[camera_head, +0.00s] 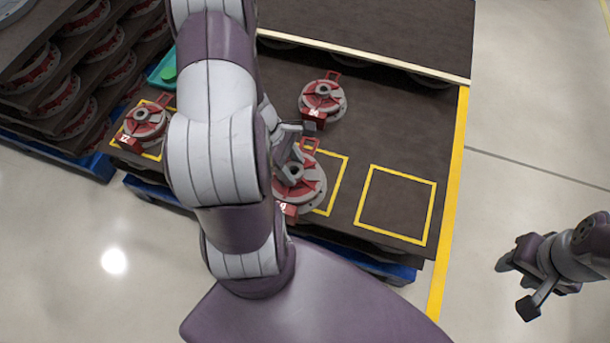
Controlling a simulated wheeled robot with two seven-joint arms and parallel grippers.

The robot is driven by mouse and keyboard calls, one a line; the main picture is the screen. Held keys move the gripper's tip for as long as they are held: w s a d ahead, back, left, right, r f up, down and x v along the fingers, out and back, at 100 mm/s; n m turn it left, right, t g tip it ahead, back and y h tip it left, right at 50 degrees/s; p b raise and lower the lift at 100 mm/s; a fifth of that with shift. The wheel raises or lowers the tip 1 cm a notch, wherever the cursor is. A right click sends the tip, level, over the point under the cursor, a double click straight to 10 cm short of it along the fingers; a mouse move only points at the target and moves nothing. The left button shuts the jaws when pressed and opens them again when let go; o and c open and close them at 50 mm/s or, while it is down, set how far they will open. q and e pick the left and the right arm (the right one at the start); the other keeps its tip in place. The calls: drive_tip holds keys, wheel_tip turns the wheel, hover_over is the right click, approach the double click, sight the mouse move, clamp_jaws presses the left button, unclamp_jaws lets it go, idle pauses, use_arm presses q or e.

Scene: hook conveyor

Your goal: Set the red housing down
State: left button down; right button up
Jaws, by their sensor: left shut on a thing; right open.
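My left gripper (297,152) is shut on a red and grey round housing (312,192) in the middle of the head view. My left arm hides part of this housing's left side. The housing overlaps a yellow-outlined square (340,172) on the dark board (345,140). I cannot tell whether it touches the board or hangs just above it. A second red housing (323,99) sits behind it, outside any visible outline. A third (145,124) sits in a yellow square at the left. My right gripper (516,288) is open and empty over the floor at the right.
An empty yellow-outlined square (396,205) lies at the board's right. A rack of stacked housings (75,70) stands at the back left. A teal tray (162,72) lies partly behind my arm. A raised dark surface with a pale edge (400,70) bounds the back.

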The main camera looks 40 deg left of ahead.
use_arm(q)
drive_tip(key=w+a+f+b, duration=0.2)
drive_tip(key=w+f, duration=0.1)
drive_tip(key=w+a+f+b, duration=0.2)
drive_tip(key=w+f, duration=0.1)
drive_tip(key=f, duration=0.1)
drive_tip(key=w+a+f+b, duration=0.2)
drive_tip(key=w+f, duration=0.1)
drive_tip(key=f, duration=0.1)
drive_tip(key=shift+w+a+f, duration=0.1)
drive_tip(key=shift+w+a, duration=0.1)
drive_tip(key=shift+w, duration=0.1)
drive_tip(key=shift+c, duration=2.3)
unclamp_jaws()
